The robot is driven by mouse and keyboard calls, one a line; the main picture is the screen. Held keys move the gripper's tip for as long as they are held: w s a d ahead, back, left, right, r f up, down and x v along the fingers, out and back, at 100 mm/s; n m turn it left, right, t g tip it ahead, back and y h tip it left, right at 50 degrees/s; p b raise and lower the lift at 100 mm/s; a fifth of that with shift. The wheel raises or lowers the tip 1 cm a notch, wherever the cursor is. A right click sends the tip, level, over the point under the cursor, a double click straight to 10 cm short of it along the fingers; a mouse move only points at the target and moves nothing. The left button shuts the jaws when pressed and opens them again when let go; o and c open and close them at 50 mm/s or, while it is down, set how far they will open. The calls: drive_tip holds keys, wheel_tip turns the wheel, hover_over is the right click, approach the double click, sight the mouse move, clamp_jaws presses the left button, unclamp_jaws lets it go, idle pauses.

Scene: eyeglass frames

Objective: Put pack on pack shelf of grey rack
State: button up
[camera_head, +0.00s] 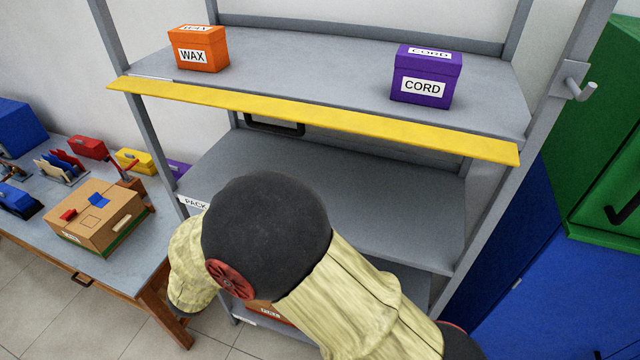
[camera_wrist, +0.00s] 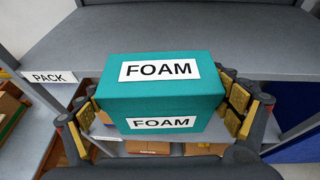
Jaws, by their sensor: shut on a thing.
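My gripper (camera_wrist: 163,112) is shut on a teal box marked FOAM (camera_wrist: 160,88), with gold-padded fingers on both sides of it. In the wrist view the box is upright, in front of the edge of the grey rack's middle shelf (camera_wrist: 180,35). A PACK label (camera_wrist: 48,77) is on that shelf's left front. The same shelf (camera_head: 360,180) looks bare where it shows in the head view, with its PACK label (camera_head: 193,202) at the left. There, my arm hides my gripper and the box. I cannot tell whether the box touches the shelf.
The top shelf (camera_head: 310,70), with a yellow front strip (camera_head: 310,120), holds an orange WAX box (camera_head: 198,48) and a purple CORD box (camera_head: 426,76). Boxes sit on a lower shelf. A cluttered workbench (camera_head: 115,265) stands at left, blue and green cabinets (camera_head: 610,130) at right.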

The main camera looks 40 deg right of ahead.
drive_tip(key=w+a+f, duration=0.1)
drive_tip(key=w+f, duration=0.2)
drive_tip(key=f, duration=0.7)
drive_tip(key=shift+w+a+f, duration=0.15)
drive_tip(key=shift+w+a, duration=0.1)
drive_tip(key=shift+w, duration=0.05)
